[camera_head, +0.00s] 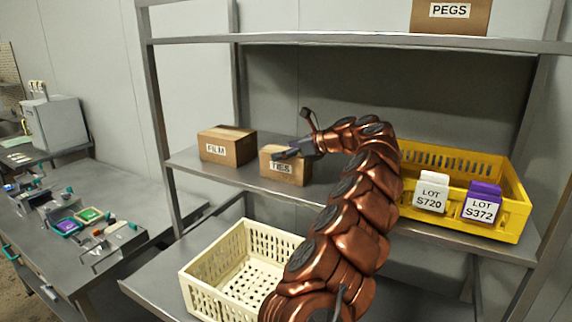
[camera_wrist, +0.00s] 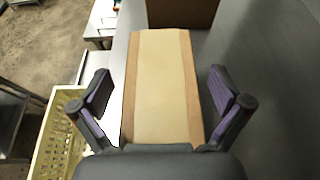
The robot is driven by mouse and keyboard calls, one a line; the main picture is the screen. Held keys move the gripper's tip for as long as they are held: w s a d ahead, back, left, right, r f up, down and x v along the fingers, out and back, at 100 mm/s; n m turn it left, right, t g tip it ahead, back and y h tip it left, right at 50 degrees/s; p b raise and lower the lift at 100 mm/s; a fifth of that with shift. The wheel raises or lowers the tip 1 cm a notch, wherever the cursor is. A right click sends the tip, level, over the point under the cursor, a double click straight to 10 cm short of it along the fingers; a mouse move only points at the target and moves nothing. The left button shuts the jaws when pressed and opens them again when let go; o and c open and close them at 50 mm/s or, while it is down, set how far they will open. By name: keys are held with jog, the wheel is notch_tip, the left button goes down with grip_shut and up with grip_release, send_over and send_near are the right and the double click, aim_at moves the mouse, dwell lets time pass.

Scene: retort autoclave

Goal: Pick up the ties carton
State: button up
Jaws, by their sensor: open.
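The ties carton (camera_head: 286,168) is a brown box labelled TIES on the middle shelf, right of the film carton. In the wrist view the ties carton (camera_wrist: 160,85) shows its top with a pale tape strip, between the two fingers. My gripper (camera_head: 290,153) is at the ties carton in the head view and partly covers its label. In the wrist view my gripper (camera_wrist: 163,100) is open, with one purple-padded finger on each side of the carton. I see a gap at each finger's tip; whether the lower finger parts touch the carton is unclear.
The film carton (camera_head: 227,146) stands close to the left on the middle shelf (camera_head: 340,200). A yellow crate (camera_head: 515,205) with lot-labelled items stands at the right. A cream basket (camera_head: 240,262) is below. The pegs carton (camera_head: 450,20) is on the upper shelf.

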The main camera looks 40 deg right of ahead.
jog(key=shift+c, duration=0.3)
jog(key=c, duration=1.5)
jog(key=shift+r, duration=0.1)
